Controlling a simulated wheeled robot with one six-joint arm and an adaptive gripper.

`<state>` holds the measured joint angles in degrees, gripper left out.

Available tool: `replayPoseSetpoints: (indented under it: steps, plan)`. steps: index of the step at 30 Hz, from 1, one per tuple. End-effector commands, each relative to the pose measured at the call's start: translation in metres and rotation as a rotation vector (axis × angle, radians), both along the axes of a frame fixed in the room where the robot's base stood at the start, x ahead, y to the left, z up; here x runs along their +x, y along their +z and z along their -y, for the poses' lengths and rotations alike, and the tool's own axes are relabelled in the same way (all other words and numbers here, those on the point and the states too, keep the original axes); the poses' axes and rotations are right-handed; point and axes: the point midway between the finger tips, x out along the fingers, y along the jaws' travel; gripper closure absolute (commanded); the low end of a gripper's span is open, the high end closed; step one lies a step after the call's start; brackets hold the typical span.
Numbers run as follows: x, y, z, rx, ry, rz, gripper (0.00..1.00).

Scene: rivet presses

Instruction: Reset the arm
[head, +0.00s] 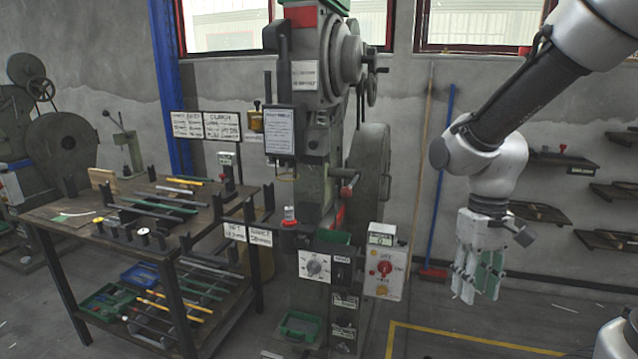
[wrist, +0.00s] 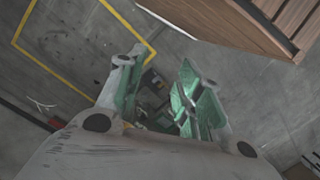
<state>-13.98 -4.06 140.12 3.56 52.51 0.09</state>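My arm (head: 530,90) comes in from the upper right in the head view, bends at a pale elbow joint and hangs down. My gripper (head: 478,290) points at the floor at its lower end, to the right of the rivet press (head: 318,160) and clear of it. In the wrist view my gripper (wrist: 163,78) shows two green-padded fingers standing apart. Nothing is held between them; small dark shapes in the gap lie farther off and are unclear.
A workbench (head: 75,212) with tools and bars stands left of the press. A control box (head: 385,265) is on the press's right side. Wall shelves (head: 565,160) are at right. A wooden slatted surface (wrist: 225,22) shows in the wrist view. Yellow-lined floor (head: 470,340) is open.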

Motion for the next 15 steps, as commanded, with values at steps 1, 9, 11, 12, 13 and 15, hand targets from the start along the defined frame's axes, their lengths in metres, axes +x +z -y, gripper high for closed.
replayPoseSetpoints:
  steps: [1,9,11,12,13,15]
  plan:
    - [-0.011,0.018,0.012,0.0,-0.011,0.041,0.64]
    - [-0.051,0.085,0.056,0.005,-0.107,0.327,0.64]
    - [-0.057,0.096,0.062,0.01,-0.133,0.388,0.64]
    - [-0.059,0.104,0.064,0.013,-0.147,0.426,0.64]
    - [-0.061,0.109,0.067,0.014,-0.157,0.451,0.64]
    - [-0.064,0.118,0.07,0.016,-0.176,0.495,0.64]
